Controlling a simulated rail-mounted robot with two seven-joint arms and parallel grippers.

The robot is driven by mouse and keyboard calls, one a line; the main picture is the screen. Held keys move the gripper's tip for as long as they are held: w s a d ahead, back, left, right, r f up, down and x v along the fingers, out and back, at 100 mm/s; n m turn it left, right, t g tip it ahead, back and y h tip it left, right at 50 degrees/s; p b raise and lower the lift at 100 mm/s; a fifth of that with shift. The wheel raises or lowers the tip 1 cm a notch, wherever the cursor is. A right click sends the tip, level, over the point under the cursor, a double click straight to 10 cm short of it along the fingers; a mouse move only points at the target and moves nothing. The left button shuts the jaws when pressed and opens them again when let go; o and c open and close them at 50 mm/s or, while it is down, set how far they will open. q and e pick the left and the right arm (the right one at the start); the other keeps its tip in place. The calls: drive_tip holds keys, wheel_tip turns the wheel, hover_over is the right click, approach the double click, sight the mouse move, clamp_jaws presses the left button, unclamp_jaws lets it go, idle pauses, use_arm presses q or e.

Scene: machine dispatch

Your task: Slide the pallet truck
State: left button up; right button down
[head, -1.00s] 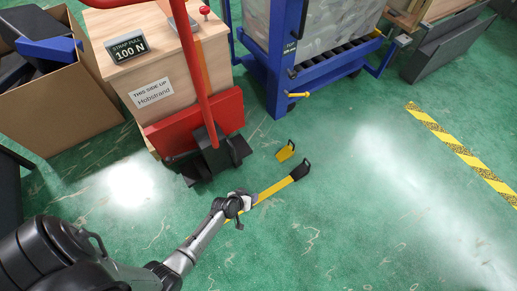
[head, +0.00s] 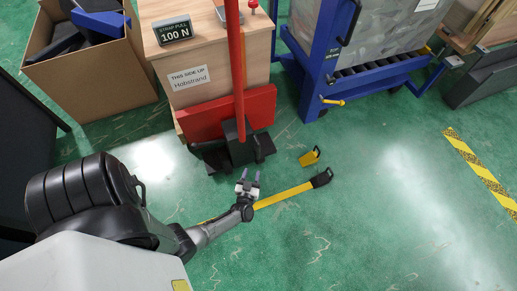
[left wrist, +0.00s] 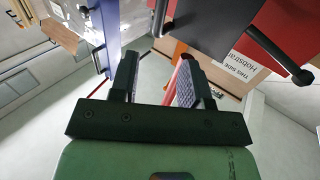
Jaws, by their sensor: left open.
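The red pallet truck (head: 215,117) stands at the wooden crate, with a tall red handle pole (head: 238,75) and a black foot and wheels at its base. My left gripper (head: 250,176) is open and empty in the head view, just in front of the black base, with its fingers pointing toward it. In the left wrist view my open gripper (left wrist: 160,60) frames floor, and a red part of the truck (left wrist: 182,88) shows behind the right finger. I cannot tell any contact. My right gripper is not in view.
A wooden crate (head: 187,78) with labels stands behind the red plate. A cardboard box (head: 90,85) is at left, and a blue roller cart (head: 375,80) at right. A yellow bar (head: 285,195) and small yellow piece (head: 309,158) lie near my gripper.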

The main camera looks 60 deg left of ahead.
sight(258, 150)
use_arm(q)
drive_tip(key=b+x, duration=0.4)
drive_tip(key=x, duration=0.7)
drive_tip(key=shift+w+a+f+b, duration=0.1)
drive_tip(key=shift+w+a+b, duration=0.1)
drive_tip(key=shift+b, duration=0.2)
drive_tip(key=shift+w+a+b, duration=0.3)
drive_tip(key=shift+w+a, duration=0.3)
clamp_jaws()
